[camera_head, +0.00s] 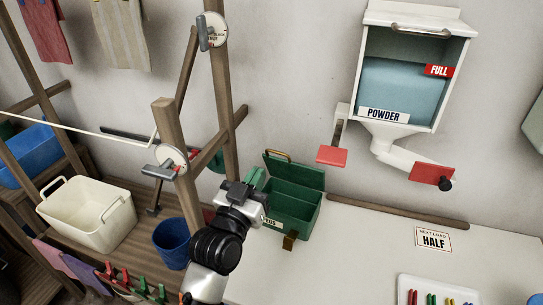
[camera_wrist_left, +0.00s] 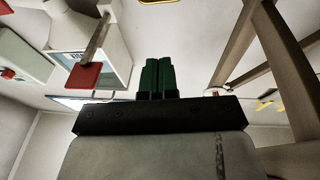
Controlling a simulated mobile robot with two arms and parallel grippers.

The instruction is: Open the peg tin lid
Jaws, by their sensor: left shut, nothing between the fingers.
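The green peg tin (camera_head: 291,205) stands at the left end of the pale counter, with part of its label showing. Its lid (camera_head: 300,172) is raised at the back, with a brass handle (camera_head: 278,154) on its upper edge, and the tin's dark inside shows. A brass latch (camera_head: 290,240) hangs at the tin's front. My left gripper (camera_head: 256,178) is at the tin's left side, near the lid's left edge; I cannot tell whether it touches. Its green fingers (camera_wrist_left: 157,76) are shut together and empty in the left wrist view. My right gripper is not in view.
A powder dispenser (camera_head: 402,75) with red paddles hangs on the wall at right. Wooden posts (camera_head: 222,90) stand left of the tin. A blue bucket (camera_head: 171,243) and cream tub (camera_head: 88,215) are at left. The counter right of the tin is mostly clear around a HALF card (camera_head: 433,239).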

